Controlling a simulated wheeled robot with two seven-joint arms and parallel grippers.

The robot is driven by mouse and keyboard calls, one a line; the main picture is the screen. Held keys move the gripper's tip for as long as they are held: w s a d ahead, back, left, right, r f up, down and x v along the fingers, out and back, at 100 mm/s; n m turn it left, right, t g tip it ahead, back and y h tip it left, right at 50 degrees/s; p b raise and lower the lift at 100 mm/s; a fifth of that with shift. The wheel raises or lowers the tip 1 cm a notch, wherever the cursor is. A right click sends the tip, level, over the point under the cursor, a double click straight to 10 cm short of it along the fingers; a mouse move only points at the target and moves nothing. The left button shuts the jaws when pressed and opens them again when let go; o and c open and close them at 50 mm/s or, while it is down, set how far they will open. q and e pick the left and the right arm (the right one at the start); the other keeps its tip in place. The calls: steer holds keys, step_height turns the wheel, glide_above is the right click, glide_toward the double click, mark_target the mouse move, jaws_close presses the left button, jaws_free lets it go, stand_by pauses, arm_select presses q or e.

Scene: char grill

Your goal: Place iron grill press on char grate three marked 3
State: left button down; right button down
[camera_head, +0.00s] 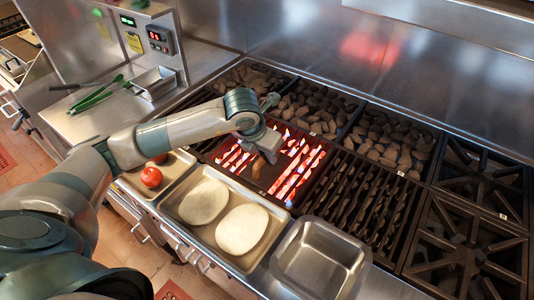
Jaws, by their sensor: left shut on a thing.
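My left gripper (268,152) is over the glowing grate (300,165) in the middle of the cooking line, pointing down. It is shut on the iron grill press (257,174), a dark flat plate just below the fingers. The press is at the left part of the glowing bars; the arm and gripper hide part of it. I cannot tell whether it touches the bars. Small white labels sit on the grate edges, but their numbers are too small to read. My right gripper is not in view.
A tray with two pale flat rounds (240,229) and a tray with tomatoes (151,177) stand in front. An empty metal pan (321,256) is at front right. Dark grates and stone beds surround the glowing one. Green tongs (97,96) lie at left.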

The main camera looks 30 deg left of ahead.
arm_select(q)
steer(key=c, duration=1.7)
jaws_free()
steer(key=shift+o, duration=0.2)
steer(key=shift+s+r+b, duration=0.2)
steer(key=shift+r+b, duration=0.1)
steer(key=shift+r, duration=0.25)
steer(key=b+v, duration=0.3)
steer(key=v, duration=0.7)
steer(key=shift+s+r+b, duration=0.25)
steer(key=shift+r+b, duration=0.05)
steer(key=shift+r, duration=0.1)
